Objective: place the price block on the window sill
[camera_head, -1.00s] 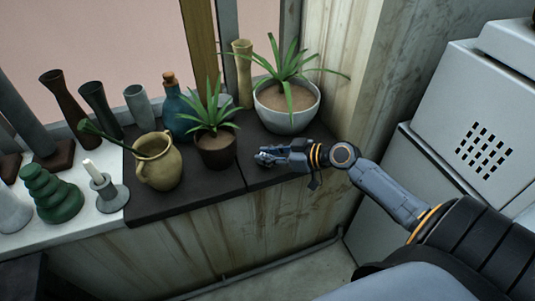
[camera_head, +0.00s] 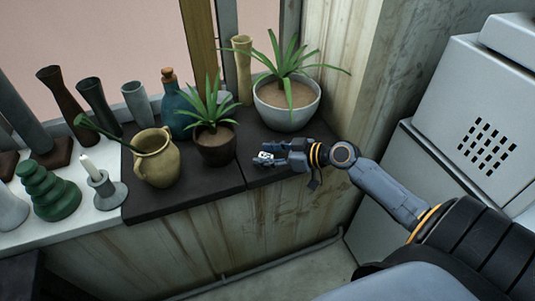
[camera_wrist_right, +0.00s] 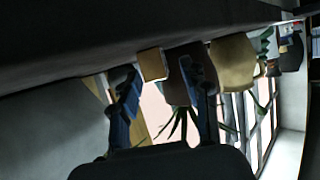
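The price block (camera_head: 265,156) is a small pale block at the front part of the dark window sill (camera_head: 262,181), right of the small potted plant. In the right wrist view, which is upside down, the block (camera_wrist_right: 152,64) appears to rest against the sill surface (camera_wrist_right: 95,45). My right gripper (camera_head: 268,157) is low over the sill with its fingers spread around the block. In the wrist view the gripper (camera_wrist_right: 164,80) shows gaps between block and both fingers. My left gripper is not in view.
A small dark-potted plant (camera_head: 217,150) and a tan jug (camera_head: 158,165) stand to the left. A large plant in a pale pot (camera_head: 287,115) stands behind. A blue bottle (camera_head: 178,112) and several vases are farther left. The sill's front edge is close.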

